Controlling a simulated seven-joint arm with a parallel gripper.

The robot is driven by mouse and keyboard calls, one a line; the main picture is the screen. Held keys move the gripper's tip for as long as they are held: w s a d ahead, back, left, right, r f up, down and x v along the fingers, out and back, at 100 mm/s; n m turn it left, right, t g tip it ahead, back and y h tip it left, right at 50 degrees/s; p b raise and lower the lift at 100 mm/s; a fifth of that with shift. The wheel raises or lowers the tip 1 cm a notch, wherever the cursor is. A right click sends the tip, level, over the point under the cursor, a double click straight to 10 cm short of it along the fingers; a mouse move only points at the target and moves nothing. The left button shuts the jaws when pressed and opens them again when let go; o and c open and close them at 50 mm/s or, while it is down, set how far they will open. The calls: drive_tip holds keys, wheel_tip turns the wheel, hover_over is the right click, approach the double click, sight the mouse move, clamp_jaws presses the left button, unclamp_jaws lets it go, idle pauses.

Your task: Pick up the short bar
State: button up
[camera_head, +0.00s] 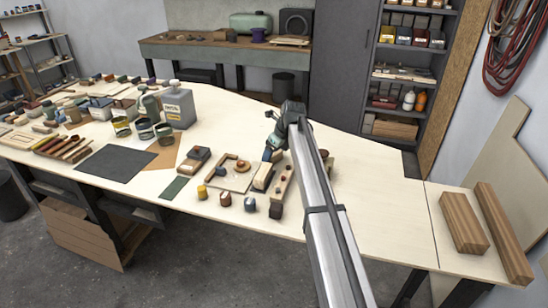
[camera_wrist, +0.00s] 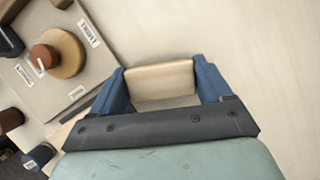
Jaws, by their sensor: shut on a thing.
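The short bar (camera_wrist: 158,80) is a pale wooden block in the wrist view. It lies between the two blue fingers of my gripper (camera_wrist: 160,88), which are shut on its ends. Its underside and any gap to the table are hidden, so I cannot tell if it is lifted. In the head view my gripper (camera_head: 270,155) is low over the pale workbench (camera_head: 375,190), near its middle, with a pale block (camera_head: 263,177) just below it.
A square board with a round wooden knob (camera_wrist: 62,52) is left of the fingers in the wrist view. Several small coloured pieces (camera_head: 225,199) stand along the front edge. Tins and a grey can (camera_head: 178,108) are further left. The bench right of my arm is mostly clear.

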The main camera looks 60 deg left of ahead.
drive_tip(key=shift+c, duration=1.1)
drive_tip(key=shift+r, duration=0.15)
wheel_tip(320, 180, up, 10)
drive_tip(key=shift+f, duration=0.15)
drive_tip(key=shift+w, duration=0.5)
drive_tip(key=n, duration=0.2)
drive_tip(key=s+n+g, duration=0.1)
drive_tip(key=n, duration=0.1)
drive_tip(key=shift+n+g+h, duration=0.3)
drive_tip(key=shift+h, duration=0.1)
drive_tip(key=shift+f, duration=4.85)
drive_tip(key=shift+f, duration=0.1)
